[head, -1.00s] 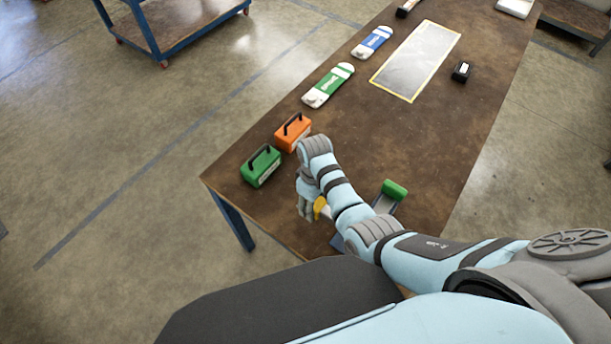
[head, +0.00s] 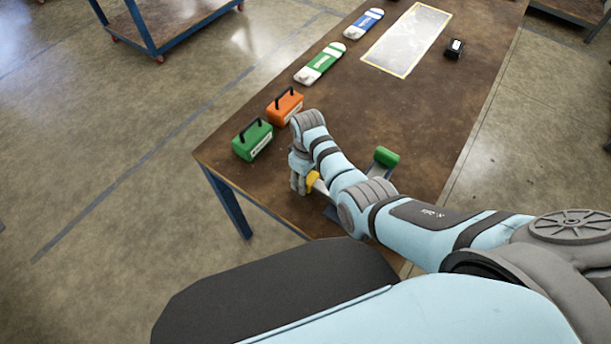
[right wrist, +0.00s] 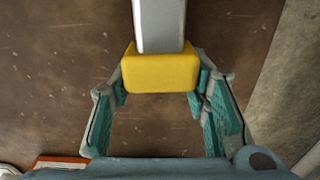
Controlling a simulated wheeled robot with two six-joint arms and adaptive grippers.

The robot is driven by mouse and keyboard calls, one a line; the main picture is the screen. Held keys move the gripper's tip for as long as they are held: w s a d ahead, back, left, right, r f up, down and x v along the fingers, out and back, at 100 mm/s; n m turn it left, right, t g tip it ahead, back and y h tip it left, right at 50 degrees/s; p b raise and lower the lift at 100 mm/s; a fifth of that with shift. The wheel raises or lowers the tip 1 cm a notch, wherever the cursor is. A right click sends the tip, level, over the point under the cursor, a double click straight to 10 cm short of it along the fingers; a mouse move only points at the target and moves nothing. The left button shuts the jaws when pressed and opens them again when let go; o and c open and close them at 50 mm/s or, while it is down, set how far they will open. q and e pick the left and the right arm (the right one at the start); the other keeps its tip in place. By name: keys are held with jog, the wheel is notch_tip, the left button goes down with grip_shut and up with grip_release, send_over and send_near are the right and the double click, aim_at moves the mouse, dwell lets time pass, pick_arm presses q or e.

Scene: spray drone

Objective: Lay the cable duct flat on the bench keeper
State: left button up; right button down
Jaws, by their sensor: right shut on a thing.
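My right gripper (head: 301,180) is low over the near end of the brown bench. It is shut on the yellow end block (right wrist: 160,70) of a pale grey bar (right wrist: 159,25), which looks like the cable duct. The yellow end also shows in the head view (head: 313,180), but my arm hides most of the bar. A green block on a grey strip (head: 386,157), possibly part of the bench keeper, stands just beyond my forearm. A dark blue piece (head: 331,212) shows below the arm. I cannot tell whether the bar touches either. My left gripper is out of view.
Green (head: 252,140) and orange (head: 285,106) handled boxes stand left of my right gripper. Green-white (head: 320,64) and blue-white (head: 362,23) packs, a yellow-edged panel (head: 406,40) and a black box (head: 454,49) lie farther off. The bench's middle is clear.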

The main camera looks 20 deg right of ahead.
jog(key=shift+w+f+b, duration=0.3)
jog(key=shift+f+b, duration=0.05)
jog(key=shift+f, duration=0.3)
jog(key=c, duration=0.8)
grip_release()
jog(key=shift+s+r, duration=0.1)
notch_tip(320, 180, up, 12)
